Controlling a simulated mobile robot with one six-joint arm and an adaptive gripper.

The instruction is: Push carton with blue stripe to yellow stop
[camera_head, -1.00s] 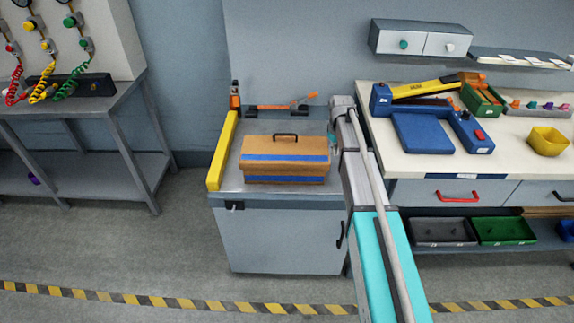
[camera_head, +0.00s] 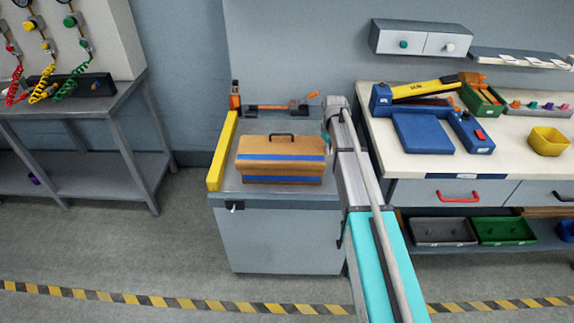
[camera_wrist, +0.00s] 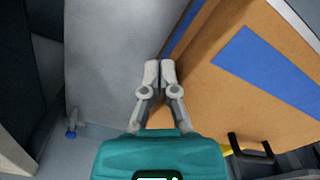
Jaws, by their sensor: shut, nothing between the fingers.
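The brown carton with the blue stripe (camera_head: 281,166) stands upright on the grey cabinet top (camera_head: 228,189), with a dark handle on its lid. The yellow stop (camera_head: 222,150) runs along the cabinet top's left edge. A strip of bare top shows between carton and stop. My gripper (camera_wrist: 159,72) is shut and empty in the wrist view, with its fingertips close to the carton's face (camera_wrist: 215,85); I cannot tell if they touch. In the head view my gripper (camera_head: 329,141) is at the carton's right side, partly hidden by my arm.
An orange-and-black tool (camera_head: 280,107) lies behind the carton near the wall. A workbench (camera_head: 520,165) with a blue tray (camera_head: 422,132) stands to the right. A grey table (camera_head: 80,105) stands left, with open floor between.

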